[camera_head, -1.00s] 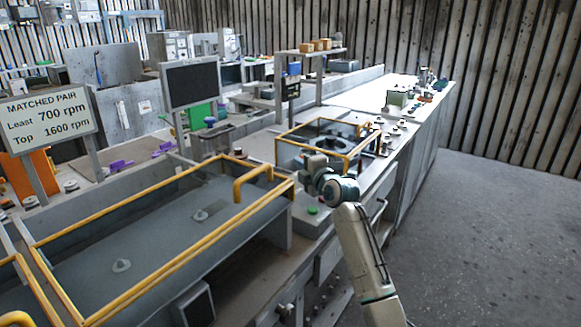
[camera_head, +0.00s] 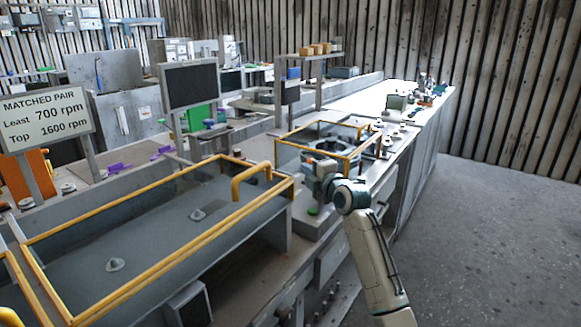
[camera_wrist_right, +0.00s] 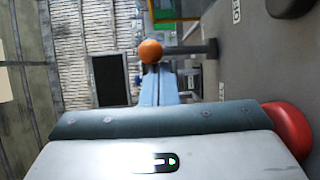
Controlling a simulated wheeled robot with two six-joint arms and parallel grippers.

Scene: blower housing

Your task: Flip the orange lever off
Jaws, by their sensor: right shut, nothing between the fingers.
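The orange ball knob of the lever (camera_wrist_right: 150,50) shows in the right wrist view. A dark grey shaft (camera_wrist_right: 188,49) runs from it to the right of that picture. My right gripper (camera_wrist_right: 159,72) is shut and empty, with its blue fingers pointing at the knob. The tips overlap the knob's lower edge in the picture; I cannot tell whether they touch it. My left gripper is not in view.
A large yellow-railed tank (camera_head: 150,240) fills the left front. A green button (camera_head: 314,211) sits on the bench below my right gripper. A red rounded part (camera_wrist_right: 288,130) is close beside the gripper in the wrist view. The floor (camera_head: 490,240) at right is clear.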

